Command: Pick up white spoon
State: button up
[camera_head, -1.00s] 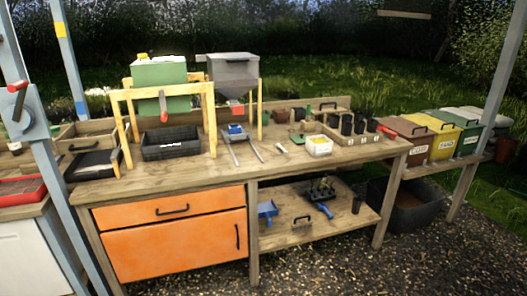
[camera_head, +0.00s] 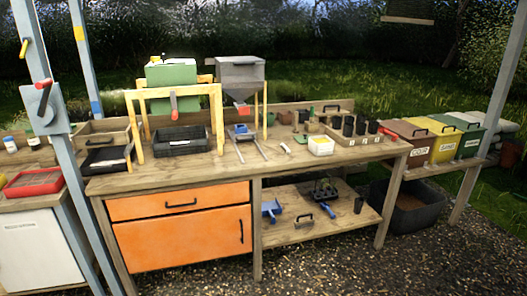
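A small white elongated object (camera_head: 286,149) lies on the wooden bench top (camera_head: 185,172), between the metal rails and a white tub. It is too small to tell surely whether it is the white spoon. My gripper is not in view.
A white tub with yellow contents (camera_head: 320,146) stands to its right. A grey hopper (camera_head: 240,72) is behind, and a black crate (camera_head: 182,141) is at left. Black pots stand in a wooden tray (camera_head: 355,137). The bench's front strip is clear. Gravel (camera_head: 340,265) lies before it.

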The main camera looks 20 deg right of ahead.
aim_at(282, 145)
jog(key=u, duration=0.4)
jog(key=i, duration=1)
jog(key=u, duration=0.1)
jog(key=k, duration=0.95)
jog(key=z, duration=0.2)
jog(key=i, duration=0.3)
jog(key=u, duration=0.05)
